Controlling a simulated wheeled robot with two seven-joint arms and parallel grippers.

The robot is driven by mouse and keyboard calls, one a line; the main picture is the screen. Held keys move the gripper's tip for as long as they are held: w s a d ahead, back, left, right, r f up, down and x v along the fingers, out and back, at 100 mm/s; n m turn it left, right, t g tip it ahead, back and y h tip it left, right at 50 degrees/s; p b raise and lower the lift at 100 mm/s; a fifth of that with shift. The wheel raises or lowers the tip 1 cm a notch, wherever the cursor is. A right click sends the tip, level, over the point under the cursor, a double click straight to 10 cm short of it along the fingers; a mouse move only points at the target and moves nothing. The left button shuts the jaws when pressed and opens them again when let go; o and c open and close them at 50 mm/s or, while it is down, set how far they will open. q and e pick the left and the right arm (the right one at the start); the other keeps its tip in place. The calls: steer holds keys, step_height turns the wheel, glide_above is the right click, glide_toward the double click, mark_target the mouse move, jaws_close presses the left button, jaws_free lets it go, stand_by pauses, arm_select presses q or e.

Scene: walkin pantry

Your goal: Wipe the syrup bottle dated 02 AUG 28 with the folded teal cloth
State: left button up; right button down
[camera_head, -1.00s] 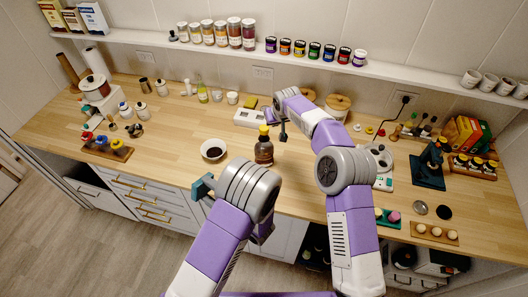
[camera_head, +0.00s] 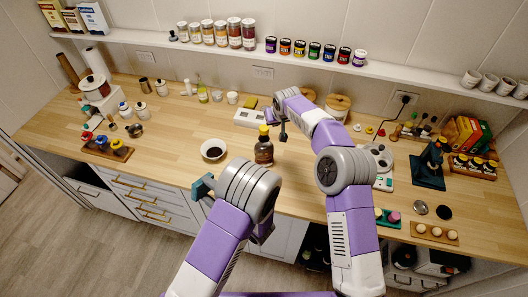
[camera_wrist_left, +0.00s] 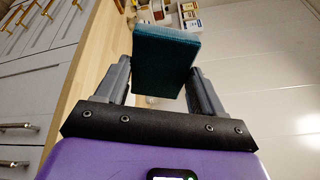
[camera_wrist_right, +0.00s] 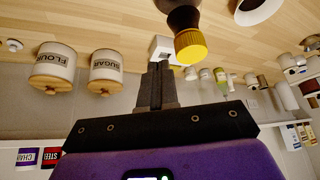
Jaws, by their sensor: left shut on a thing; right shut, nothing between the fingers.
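A brown syrup bottle (camera_head: 264,152) with a yellow cap stands upright near the counter's front edge, right of a bowl. Its date is not readable. In the right wrist view its cap (camera_wrist_right: 190,45) is close to my right gripper (camera_wrist_right: 158,85), which is shut and empty. In the head view that gripper (camera_head: 283,133) is just behind and right of the bottle's cap. My left gripper (camera_wrist_left: 165,85) is shut on the folded teal cloth (camera_wrist_left: 166,48). In the head view the left gripper (camera_head: 205,187) is in front of the counter, left of and apart from the bottle.
A white bowl of dark liquid (camera_head: 214,150) stands left of the bottle. A white boxy device (camera_head: 248,117) and lidded canisters (camera_head: 337,106) stand behind. A dark teal stand (camera_head: 429,170) is at the right. The counter (camera_head: 180,130) is clear left of the bowl.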

arm_select(q)
steer(key=shift+f+b, duration=2.15)
arm_select(e)
step_height(320, 180, down, 6)
stand_by(0.8)
stand_by(0.4)
arm_select(q)
steer(key=m+t+h, duration=0.6)
steer(key=m+h, duration=0.7)
steer(key=m, duration=0.6)
glide_toward(271, 152)
steer(key=s+a, duration=0.3)
steer(key=shift+w+a+f, duration=0.1)
steer(key=shift+w+f, duration=0.1)
steer(key=shift+w, duration=1.25)
steer(key=shift+w+f, duration=0.2)
steer(key=shift+w, duration=1.2)
steer(key=shift+w+a, duration=0.15)
steer(key=shift+w, duration=0.85)
steer(key=shift+w+d, duration=0.15)
steer(key=shift+d, duration=0.75)
steer(key=shift+w+d, duration=0.1)
steer(key=shift+d, duration=0.8)
steer(key=shift+a, duration=0.1)
